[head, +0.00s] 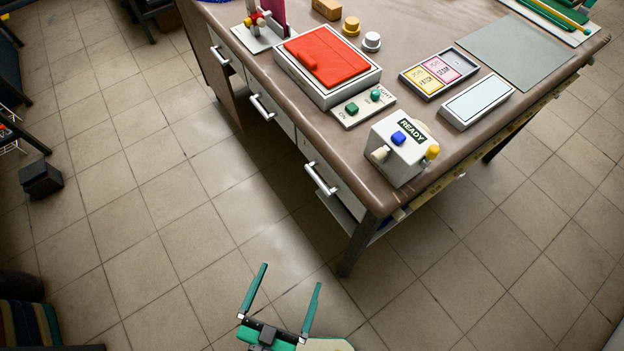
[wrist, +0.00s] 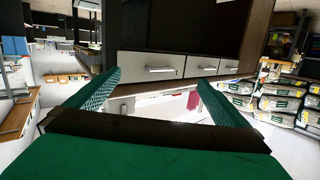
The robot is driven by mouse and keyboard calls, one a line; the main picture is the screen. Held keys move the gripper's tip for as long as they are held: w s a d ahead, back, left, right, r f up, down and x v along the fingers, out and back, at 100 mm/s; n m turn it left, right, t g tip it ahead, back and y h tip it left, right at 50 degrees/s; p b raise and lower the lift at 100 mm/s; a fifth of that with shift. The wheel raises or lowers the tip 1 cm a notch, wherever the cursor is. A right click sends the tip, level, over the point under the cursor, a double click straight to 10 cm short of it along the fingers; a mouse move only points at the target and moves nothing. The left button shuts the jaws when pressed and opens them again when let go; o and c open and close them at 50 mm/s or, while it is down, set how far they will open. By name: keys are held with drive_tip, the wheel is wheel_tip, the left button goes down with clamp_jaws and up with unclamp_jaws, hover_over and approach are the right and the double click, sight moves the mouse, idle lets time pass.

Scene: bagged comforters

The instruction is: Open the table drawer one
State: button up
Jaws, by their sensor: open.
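The table (head: 400,40) has a brown top and a row of pale drawers along its left side. The near drawer has a silver bar handle (head: 320,179), the middle one has another handle (head: 262,107), and a far handle (head: 218,54) sits beyond. The drawer fronts look shut. No label shows which is drawer one. My gripper (head: 291,275) has green fingers spread open and empty, over the floor short of the near table corner, apart from every handle. The wrist view looks upside down; a drawer handle (wrist: 160,69) shows between the fingertips, some way off.
On the tabletop are a white READY box (head: 402,146), a red-topped box (head: 327,56), a switch panel (head: 362,105) and a card tray (head: 438,73). A table leg stands at the near corner. Tiled floor (head: 150,230) left of the drawers is clear. A small black box (head: 41,179) lies farther left.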

drive_tip(key=w+a+m+g+h, duration=0.1)
drive_tip(key=w+a+m+h, duration=0.35)
drive_tip(key=w, duration=0.45)
drive_tip(key=m+g+h, duration=0.2)
drive_tip(key=g+h, duration=0.2)
drive_tip(key=h, duration=0.1)
approach(316, 181)
drive_tip(key=x, duration=0.8)
drive_tip(key=shift+w+d, duration=0.25)
drive_tip(key=shift+d, duration=0.05)
drive_tip(key=shift+c, duration=0.3)
